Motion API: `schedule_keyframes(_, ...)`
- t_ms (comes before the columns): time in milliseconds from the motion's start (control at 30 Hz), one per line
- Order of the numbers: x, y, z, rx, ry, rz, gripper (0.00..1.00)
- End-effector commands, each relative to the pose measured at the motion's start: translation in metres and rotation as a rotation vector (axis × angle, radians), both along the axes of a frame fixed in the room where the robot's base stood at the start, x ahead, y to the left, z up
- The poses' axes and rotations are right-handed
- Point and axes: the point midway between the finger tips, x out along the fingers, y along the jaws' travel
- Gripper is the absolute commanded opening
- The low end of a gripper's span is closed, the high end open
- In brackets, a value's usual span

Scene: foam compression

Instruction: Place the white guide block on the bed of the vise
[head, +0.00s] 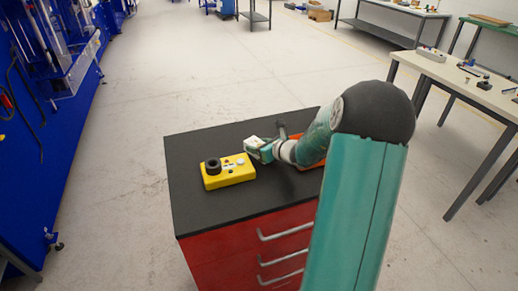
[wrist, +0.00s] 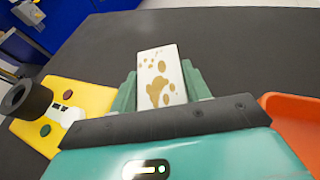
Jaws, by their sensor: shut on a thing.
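The white guide block (wrist: 158,78), with brown blotches on its face, sits between the two green fingers of my gripper (wrist: 160,88) in the wrist view. The fingers are shut on its sides. In the head view my gripper (head: 258,148) is over the dark cabinet top, just right of a yellow box, and the block (head: 252,142) shows as a small pale patch at its tip. I cannot tell how far the block is above the top. I cannot clearly make out the vise; a small dark grey part (head: 282,130) behind my gripper may belong to it.
A yellow box (head: 229,171) with a black knob and buttons stands left of my gripper. An orange tray (wrist: 295,118) lies to the right, partly hidden by my arm in the head view. The front and left of the black cabinet top (head: 200,215) are clear.

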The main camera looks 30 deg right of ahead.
Motion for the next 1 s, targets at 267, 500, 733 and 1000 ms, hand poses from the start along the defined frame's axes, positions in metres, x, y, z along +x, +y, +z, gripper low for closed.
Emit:
schedule_keyframes(267, 0.0, 0.0, 0.013, -0.002, -0.003, 0.0, 0.14)
schedule_keyframes(500, -0.008, 0.003, 0.043, -0.004, -0.003, 0.0, 0.14)
schedule_keyframes(733, -0.029, 0.014, 0.071, -0.004, -0.004, 0.0, 0.14)
schedule_keyframes(1000, -0.058, 0.028, 0.098, -0.003, -0.001, 0.0, 0.14)
